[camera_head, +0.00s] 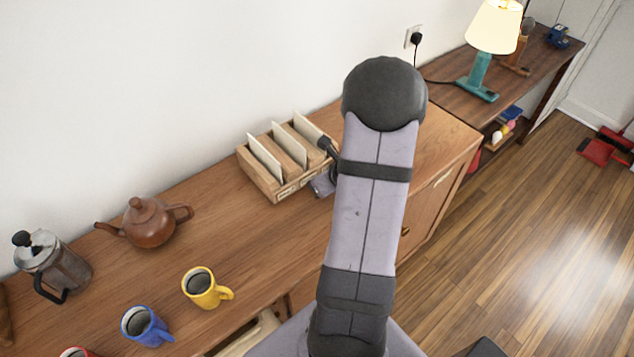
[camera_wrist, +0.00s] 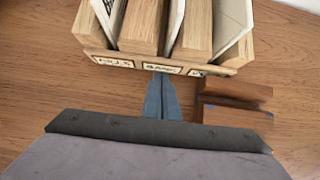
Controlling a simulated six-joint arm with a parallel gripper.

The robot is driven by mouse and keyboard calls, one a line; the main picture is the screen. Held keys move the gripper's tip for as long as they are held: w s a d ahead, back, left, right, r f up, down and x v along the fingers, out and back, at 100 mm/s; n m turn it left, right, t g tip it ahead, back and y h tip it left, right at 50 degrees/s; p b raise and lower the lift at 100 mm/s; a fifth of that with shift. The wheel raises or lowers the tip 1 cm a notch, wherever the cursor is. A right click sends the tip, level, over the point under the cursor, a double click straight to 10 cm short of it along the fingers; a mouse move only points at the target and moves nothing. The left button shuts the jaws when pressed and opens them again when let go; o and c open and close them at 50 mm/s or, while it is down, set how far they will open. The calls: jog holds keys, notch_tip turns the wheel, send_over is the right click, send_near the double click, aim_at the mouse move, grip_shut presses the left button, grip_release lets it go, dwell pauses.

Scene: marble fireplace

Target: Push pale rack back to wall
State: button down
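The pale wooden rack (camera_head: 290,187) stands upright on the brown sideboard, close to the white wall; I cannot tell whether a gap is left behind it. It holds white card-like sheets between wooden dividers. In the wrist view the rack's labelled front (camera_wrist: 116,62) spans the top. My gripper (camera_wrist: 162,82) has its two grey fingers together, pointing at the middle of the rack's front. The tips reach the lower edge of that front, apparently touching it. In the head view my gripper (camera_head: 322,184) is partly hidden behind my arm, at the rack's right front.
A brown wooden object (camera_wrist: 234,104) lies right of my fingers. On the sideboard (camera_head: 225,225) stand a teapot (camera_head: 148,225), a French press (camera_head: 58,267), a yellow mug (camera_head: 199,290) and a blue mug (camera_head: 143,327). A lamp (camera_head: 492,28) stands on a lower table. Bare wood separates teapot and rack.

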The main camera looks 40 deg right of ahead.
aim_at(305, 171)
jog(key=shift+w, duration=0.25)
jog(key=shift+w+p, duration=0.35)
jog(key=shift+w, duration=1.9)
jog(key=shift+s+b, duration=0.8)
jog(key=shift+s, duration=1.8)
notch_tip(305, 171, up, 8)
jog(key=p, duration=0.7)
